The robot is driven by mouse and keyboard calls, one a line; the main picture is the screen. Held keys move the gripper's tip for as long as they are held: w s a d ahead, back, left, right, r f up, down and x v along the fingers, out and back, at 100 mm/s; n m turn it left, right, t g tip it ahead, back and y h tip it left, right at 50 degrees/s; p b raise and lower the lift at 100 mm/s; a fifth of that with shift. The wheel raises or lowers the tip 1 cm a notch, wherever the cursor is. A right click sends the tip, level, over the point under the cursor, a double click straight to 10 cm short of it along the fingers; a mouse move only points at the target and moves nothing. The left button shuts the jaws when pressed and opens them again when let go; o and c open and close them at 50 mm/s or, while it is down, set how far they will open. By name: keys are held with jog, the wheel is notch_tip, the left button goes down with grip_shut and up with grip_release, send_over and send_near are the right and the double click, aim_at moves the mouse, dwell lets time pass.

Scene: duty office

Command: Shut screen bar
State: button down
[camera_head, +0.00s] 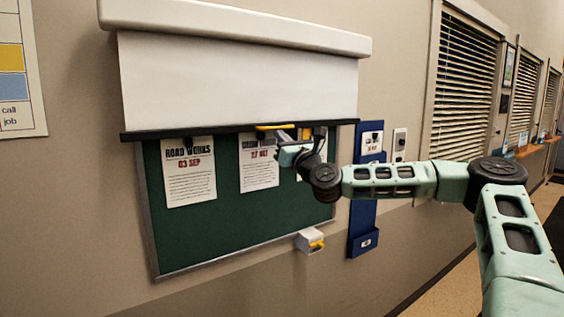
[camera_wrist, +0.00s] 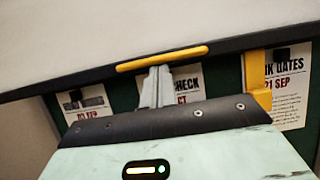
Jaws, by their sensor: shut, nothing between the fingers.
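The white roll-down screen (camera_head: 240,80) hangs partly down, with a black bar (camera_head: 190,132) along its lower edge. A yellow handle (camera_head: 274,127) sits on the bar; the handle (camera_wrist: 162,58) and bar (camera_wrist: 60,84) also show in the wrist view. My gripper (camera_head: 281,139) is just below the handle. Its grey fingers (camera_wrist: 158,76) are closed together and empty, their tips close under the handle; I cannot tell whether they touch it.
Behind the bar is a green board (camera_head: 225,225) with several notices. A small white box (camera_head: 310,241) with a yellow part is at its lower edge. A blue wall panel (camera_head: 362,215) is to the right. A yellow piece (camera_wrist: 259,80) stands right of my fingers.

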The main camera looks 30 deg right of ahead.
notch_tip(320, 180, up, 22)
jog(key=p, duration=0.6)
jog(key=shift+r, duration=0.15)
